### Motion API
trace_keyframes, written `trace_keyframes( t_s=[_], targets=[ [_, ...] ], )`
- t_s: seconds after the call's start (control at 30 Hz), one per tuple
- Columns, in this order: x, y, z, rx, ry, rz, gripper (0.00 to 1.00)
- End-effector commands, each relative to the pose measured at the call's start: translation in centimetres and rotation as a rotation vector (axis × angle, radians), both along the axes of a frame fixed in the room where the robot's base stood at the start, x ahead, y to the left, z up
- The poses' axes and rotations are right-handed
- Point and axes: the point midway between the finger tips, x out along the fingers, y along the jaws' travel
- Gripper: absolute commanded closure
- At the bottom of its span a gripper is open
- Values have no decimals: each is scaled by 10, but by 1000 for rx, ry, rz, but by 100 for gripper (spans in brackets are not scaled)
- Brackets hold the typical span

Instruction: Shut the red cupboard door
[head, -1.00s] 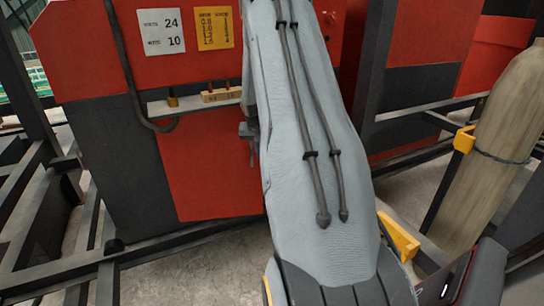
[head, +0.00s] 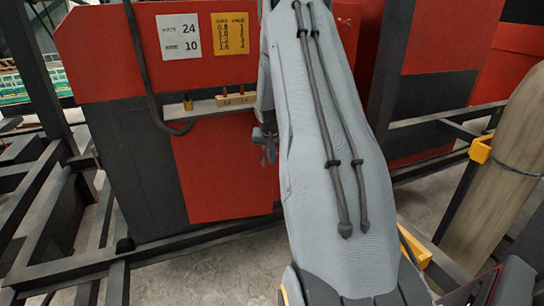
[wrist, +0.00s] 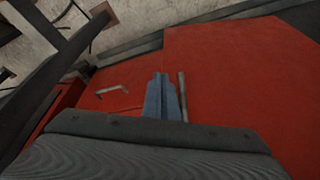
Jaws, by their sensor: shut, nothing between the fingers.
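A red panel (head: 228,172) sits low on the red and dark machine in the head view, behind my arm; I take it for the cupboard door. I cannot tell whether it is fully shut. In the wrist view a wide red surface (wrist: 235,70) fills the right, with a thin grey bar (wrist: 183,98) standing close to the fingers. My gripper (wrist: 160,82) is shut and empty, its blue-grey fingers pointing towards the red surface; contact cannot be told. In the head view my gripper (head: 266,150) shows partly, in front of the red panel. My arm hides what lies right of it.
A bent grey handle (wrist: 112,90) sits on red in the wrist view. A ledge (head: 212,106) with small items crosses the machine. Dark frame bars (head: 190,243) run along the floor. A tan cylinder (head: 500,165) stands at right. A hose (head: 150,85) hangs at left.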

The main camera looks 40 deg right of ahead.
Motion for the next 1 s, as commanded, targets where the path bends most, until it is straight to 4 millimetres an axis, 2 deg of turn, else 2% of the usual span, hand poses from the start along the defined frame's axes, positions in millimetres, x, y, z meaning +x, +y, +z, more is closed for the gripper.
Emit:
trace_keyframes(
  t_s=[0.07, 0.4, 0.7, 0.8, 0.87, 1.0],
  targets=[
    [-11, 8, 1, 0, 2, 1, 100],
    [-27, 20, 56, -2, -3, 4, 100],
    [-39, 26, 88, -1, -1, 3, 100],
    [-41, 26, 89, -2, -4, 6, 100],
    [-39, 26, 82, -7, -17, 15, 100],
    [-27, 24, 47, -45, -97, 64, 100]
  ],
)
